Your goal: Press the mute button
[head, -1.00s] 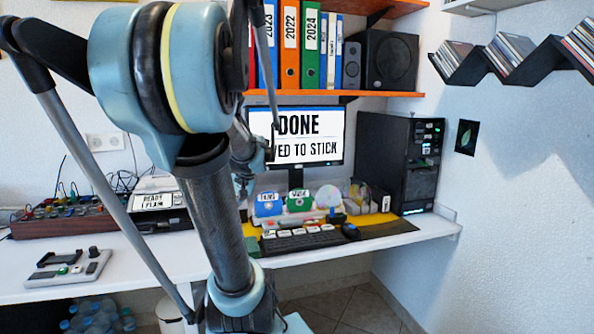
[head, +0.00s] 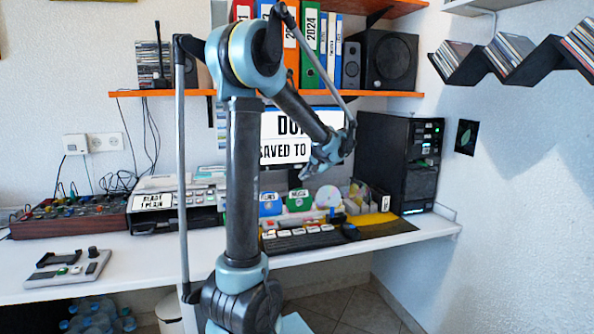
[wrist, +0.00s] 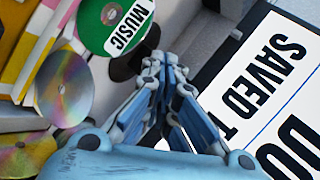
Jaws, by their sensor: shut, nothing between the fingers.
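No button marked mute can be read in either view. A small grey control panel (head: 68,268) with a few buttons and a dark knob lies on the left front of the desk; its labels are too small to read. A dark mixer-like box (head: 75,217) with many coloured knobs stands behind it. My gripper (wrist: 165,65) is shut and empty in the wrist view, near a green disc labelled MUSIC (wrist: 112,25) and beside the screen. In the head view my gripper (head: 312,170) hangs in front of the monitor (head: 285,150), far right of the panel.
A keyboard (head: 302,240), a black mouse (head: 349,231) and disc holders stand on the desk's right part. A black computer tower (head: 385,165) stands at the right. An orange shelf (head: 405,94) runs above. The white desk (head: 140,255) is clear right of the panel.

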